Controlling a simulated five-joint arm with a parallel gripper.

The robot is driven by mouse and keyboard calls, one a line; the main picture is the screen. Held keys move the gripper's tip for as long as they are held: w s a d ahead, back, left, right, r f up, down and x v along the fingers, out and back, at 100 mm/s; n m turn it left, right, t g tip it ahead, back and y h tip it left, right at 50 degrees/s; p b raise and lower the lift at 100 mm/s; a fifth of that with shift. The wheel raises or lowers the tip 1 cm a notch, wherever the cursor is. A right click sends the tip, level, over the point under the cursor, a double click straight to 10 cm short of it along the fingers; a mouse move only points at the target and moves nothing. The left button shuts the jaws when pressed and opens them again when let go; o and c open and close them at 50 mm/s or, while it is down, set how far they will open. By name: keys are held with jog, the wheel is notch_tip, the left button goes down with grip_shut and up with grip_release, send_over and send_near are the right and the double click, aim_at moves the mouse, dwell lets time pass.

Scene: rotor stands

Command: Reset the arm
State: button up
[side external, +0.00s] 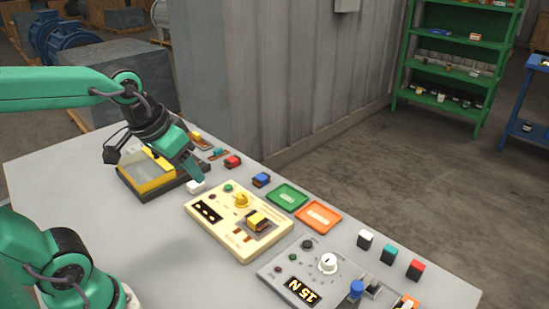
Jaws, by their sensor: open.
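My gripper (194,178) is at the end of my green arm, in the upper left of the side external view.
A cream panel (215,212) with a yellow knob and a yellow-black block stands right of my gripper. A yellow-edged tray (160,186) is to its left. Green (287,196) and orange (318,216) trays, a grey panel (282,262) and several small blocks are farther right.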

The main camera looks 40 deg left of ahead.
jog(key=shift+s+d+f+m+t, duration=0.1)
jog(key=shift+s+d+m+t, duration=0.1)
jog(key=shift+s, duration=0.7)
jog(key=shift+s+d+f+m+t, duration=0.1)
jog(key=shift+s+d+m+t, duration=0.1)
jog(key=shift+s, duration=0.7)
